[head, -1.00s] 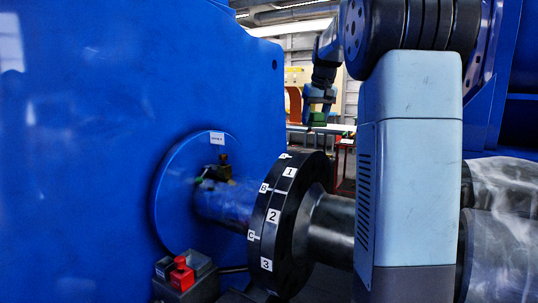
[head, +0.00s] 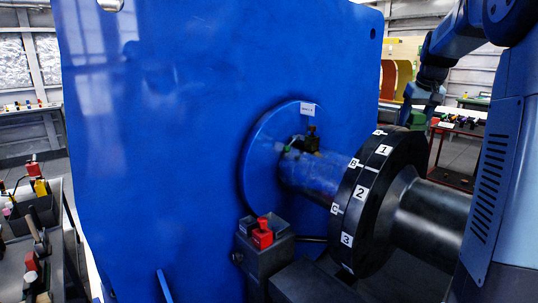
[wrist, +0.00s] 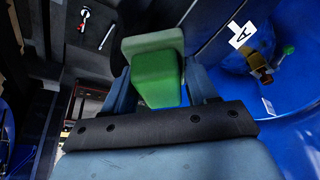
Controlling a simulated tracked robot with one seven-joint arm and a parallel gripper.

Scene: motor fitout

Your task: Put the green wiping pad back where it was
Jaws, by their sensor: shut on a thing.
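The green wiping pad (wrist: 158,75) is a green block with a paler green flat part at its far end, in the middle of the wrist view. My gripper (wrist: 162,82) is shut on it, with one blue-grey finger on each side. In the head view my gripper (head: 421,98) hangs behind the black numbered flange, near its upper right edge. The pad is small and mostly hidden there. What lies directly under the pad is hard to tell.
The black flange (head: 365,205) sits on a shaft from the large blue housing (head: 200,120). A red button box (head: 262,235) stands below. A tool bench (head: 40,245) is at left. A red-framed table (head: 460,130) with small items stands behind right.

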